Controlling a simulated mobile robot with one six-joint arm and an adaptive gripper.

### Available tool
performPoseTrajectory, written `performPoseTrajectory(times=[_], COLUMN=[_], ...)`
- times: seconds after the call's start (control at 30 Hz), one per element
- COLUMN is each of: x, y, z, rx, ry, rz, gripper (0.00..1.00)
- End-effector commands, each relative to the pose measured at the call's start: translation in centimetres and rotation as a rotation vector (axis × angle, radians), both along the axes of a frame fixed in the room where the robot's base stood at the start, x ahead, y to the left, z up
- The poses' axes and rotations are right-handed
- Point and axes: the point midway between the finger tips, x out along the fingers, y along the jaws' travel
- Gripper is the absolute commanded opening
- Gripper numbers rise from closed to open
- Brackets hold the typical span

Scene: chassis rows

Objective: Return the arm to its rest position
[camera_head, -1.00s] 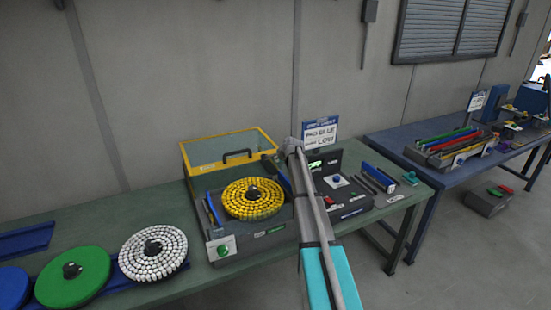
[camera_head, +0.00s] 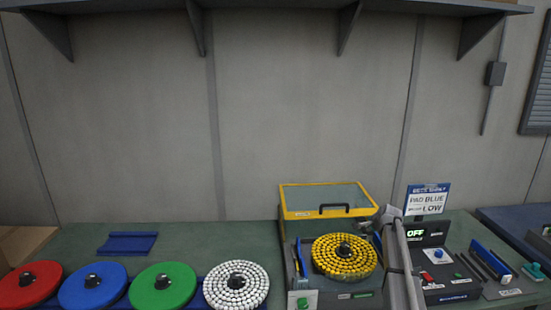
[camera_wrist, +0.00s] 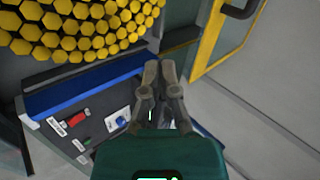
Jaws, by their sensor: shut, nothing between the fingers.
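My gripper (camera_wrist: 160,72) is in the wrist view, with its two fingertips close together and nothing between them. It hangs over the machine, beside the yellow studded disc (camera_wrist: 70,30) and the blue bar (camera_wrist: 85,85). Part of the yellow lid frame (camera_wrist: 207,42) is to its right. In the head view my grey arm link rises at the right side of the machine, in front of the control box (camera_head: 436,262). The gripper itself is hard to make out there.
The yellow-framed lid (camera_head: 322,212) stands open behind the yellow disc (camera_head: 344,272). White (camera_head: 252,297), green (camera_head: 178,289), blue (camera_head: 108,287) and red (camera_head: 40,288) discs lie to the left. A sign (camera_head: 427,198) stands behind the control box. A shelf (camera_head: 270,6) runs overhead.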

Motion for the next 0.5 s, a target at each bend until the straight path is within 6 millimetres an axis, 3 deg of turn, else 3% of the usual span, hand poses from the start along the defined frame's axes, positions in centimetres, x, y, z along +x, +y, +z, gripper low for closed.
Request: performPoseTrajectory(times=[0.03,0.2,0.5], x=[-2.0,-8.1,-20.7], y=[1.9,7.7,16.3], z=[-0.5,-2.3,-5.0], rx=[-0.026,-0.145,-0.347], ry=[0.024,0.127,0.314], rz=[0.046,0.252,0.662], gripper=[0.00,0.00,0.00])
